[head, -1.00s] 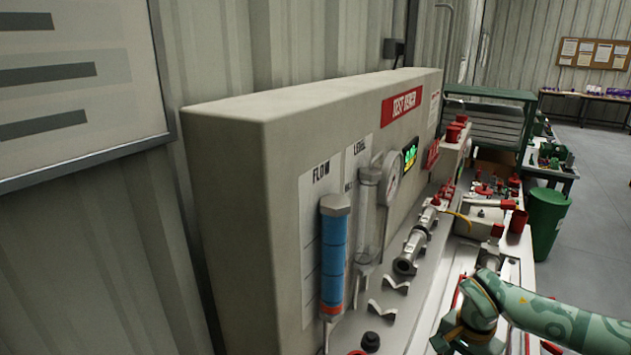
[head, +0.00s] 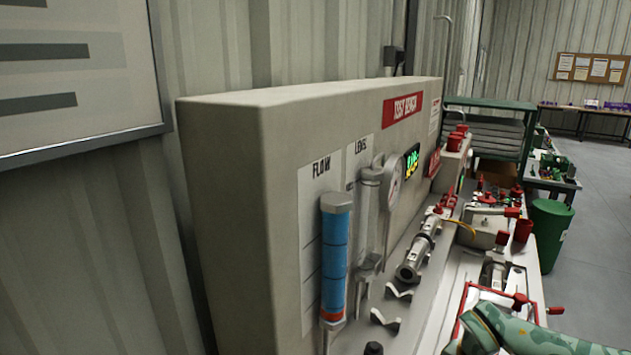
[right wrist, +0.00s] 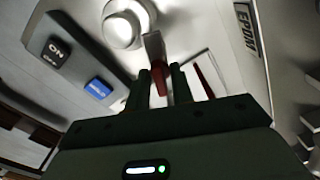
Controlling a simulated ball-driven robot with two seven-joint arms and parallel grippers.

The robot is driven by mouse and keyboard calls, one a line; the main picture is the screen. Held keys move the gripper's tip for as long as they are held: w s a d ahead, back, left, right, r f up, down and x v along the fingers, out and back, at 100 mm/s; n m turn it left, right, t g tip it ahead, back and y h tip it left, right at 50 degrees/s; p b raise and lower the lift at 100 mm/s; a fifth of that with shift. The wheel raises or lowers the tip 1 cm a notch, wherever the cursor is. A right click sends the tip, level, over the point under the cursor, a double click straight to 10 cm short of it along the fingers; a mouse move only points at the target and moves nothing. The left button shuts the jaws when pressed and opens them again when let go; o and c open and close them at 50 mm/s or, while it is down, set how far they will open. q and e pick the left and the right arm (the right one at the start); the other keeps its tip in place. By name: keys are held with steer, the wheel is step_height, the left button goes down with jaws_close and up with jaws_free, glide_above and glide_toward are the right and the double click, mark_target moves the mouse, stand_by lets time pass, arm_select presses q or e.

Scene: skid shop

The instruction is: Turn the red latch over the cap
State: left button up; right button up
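In the right wrist view a round pale cap (right wrist: 125,22) sits at the top on a light panel. A latch (right wrist: 157,78) with a red end and a grey upper part stands just right of and below the cap. My right gripper (right wrist: 163,84) has its two dark fingers apart, one on each side of the red end. The left finger looks very close to it; I cannot tell whether the fingers press on it. In the head view only my green right arm shows, at the lower right. My left gripper is not in view.
A green bin (head: 551,232) stands beyond.

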steer(key=shift+r+n, duration=0.1)
steer(key=shift+n, duration=1)
steer(key=shift+n+p, duration=0.45)
steer(key=shift+n, duration=0.65)
steer(key=o, duration=0.6)
steer(key=shift+c, duration=0.2)
step_height(320, 180, up, 8)
steer(key=p, duration=0.6)
steer(key=shift+f+p, duration=0.25)
steer(key=shift+p, duration=0.1)
steer(key=shift+f, duration=0.1)
